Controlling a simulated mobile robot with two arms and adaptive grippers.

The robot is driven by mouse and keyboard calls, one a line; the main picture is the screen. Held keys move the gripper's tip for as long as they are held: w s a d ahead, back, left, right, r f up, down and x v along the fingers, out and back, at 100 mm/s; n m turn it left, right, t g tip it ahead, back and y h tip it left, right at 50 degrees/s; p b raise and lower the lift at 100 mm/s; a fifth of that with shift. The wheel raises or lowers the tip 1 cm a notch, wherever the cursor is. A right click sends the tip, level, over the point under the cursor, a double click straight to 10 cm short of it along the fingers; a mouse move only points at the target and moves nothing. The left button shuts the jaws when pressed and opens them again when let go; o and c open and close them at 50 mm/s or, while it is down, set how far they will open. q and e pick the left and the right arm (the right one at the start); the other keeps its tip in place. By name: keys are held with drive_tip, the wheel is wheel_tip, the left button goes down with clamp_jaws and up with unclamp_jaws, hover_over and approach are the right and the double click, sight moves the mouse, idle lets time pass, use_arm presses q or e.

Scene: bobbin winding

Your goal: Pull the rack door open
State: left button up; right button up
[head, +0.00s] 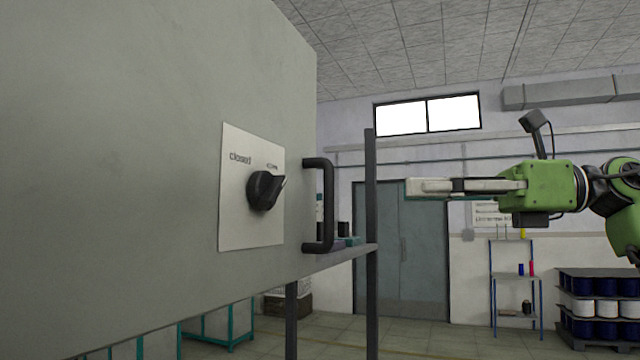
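The rack door seems to be the large plain grey panel (120,130) filling the left of the head view; I cannot tell whether it is ajar. A black bar handle (327,205) stands upright near its right edge. Left of the handle, a pale plate (236,205) carries a black knob (264,190). The plate reads "closed" at left and a partly hidden word at right; the knob's pointer tilts up and right. My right gripper (408,187) points left, to the right of the handle and apart from it, with nothing visible held. Its finger gap is unclear. My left gripper is out of view.
A dark post (371,290) and a grey shelf edge (350,252) with small items stand just right of the handle. Grey double doors (402,255), a small blue shelf stand (515,277) and a pallet of spools (600,306) are farther back.

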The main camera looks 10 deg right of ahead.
drive_tip(key=p, duration=0.4)
hover_over(328, 236)
drive_tip(key=shift+w+r, duration=0.15)
drive_tip(key=shift+w, duration=0.25)
drive_tip(key=shift+d, duration=0.1)
clamp_jaws()
